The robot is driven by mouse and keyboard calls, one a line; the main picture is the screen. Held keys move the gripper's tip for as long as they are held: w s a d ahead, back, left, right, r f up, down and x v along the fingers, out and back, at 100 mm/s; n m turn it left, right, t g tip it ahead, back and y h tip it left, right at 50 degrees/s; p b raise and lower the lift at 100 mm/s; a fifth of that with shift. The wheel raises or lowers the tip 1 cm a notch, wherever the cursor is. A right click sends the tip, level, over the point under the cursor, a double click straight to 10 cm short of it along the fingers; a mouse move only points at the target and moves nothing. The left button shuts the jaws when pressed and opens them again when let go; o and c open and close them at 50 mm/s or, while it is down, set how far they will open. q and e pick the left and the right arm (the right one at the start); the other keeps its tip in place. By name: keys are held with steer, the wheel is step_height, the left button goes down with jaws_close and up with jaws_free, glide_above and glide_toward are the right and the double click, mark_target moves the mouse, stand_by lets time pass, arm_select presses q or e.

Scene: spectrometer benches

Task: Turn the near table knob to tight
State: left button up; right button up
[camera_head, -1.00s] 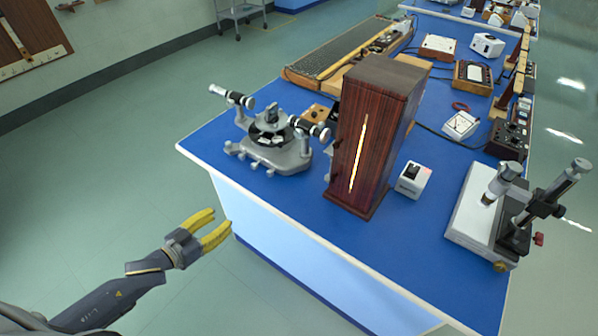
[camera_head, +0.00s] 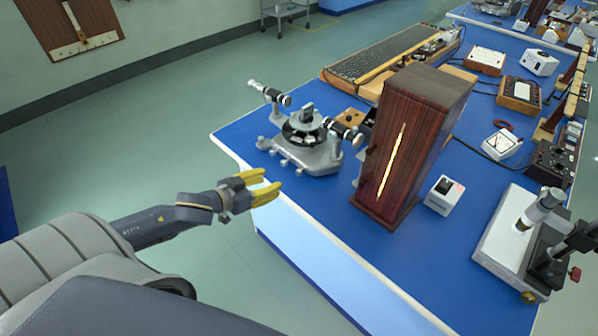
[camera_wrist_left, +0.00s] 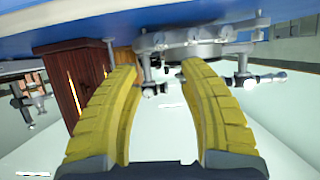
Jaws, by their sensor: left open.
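A grey metal spectrometer (camera_head: 312,157) with a dark round table and two black-and-silver tubes stands near the left corner of the blue bench (camera_head: 400,255). Small knobs show along its base, but which one is the near table knob, and how tight it is, I cannot tell. My left gripper (camera_head: 274,183) has yellow fingers and is open and empty, just off the bench edge, in front of and left of the spectrometer. In the left wrist view, the spectrometer (camera_wrist_left: 195,50) appears upside down beyond the parted fingertips (camera_wrist_left: 156,68), apart from them. My right gripper is out of view.
A tall wooden box (camera_head: 408,150) with a glowing slit stands right of the spectrometer. A small white box (camera_head: 444,195) and a stand-mounted instrument (camera_head: 525,240) are further right. Open floor lies left of the bench.

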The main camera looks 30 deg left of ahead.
mark_target(297, 172)
arm_select(q)
steer(key=x, duration=1.4)
steer(key=shift+r, duration=0.15)
jaws_close()
stand_by(0.5)
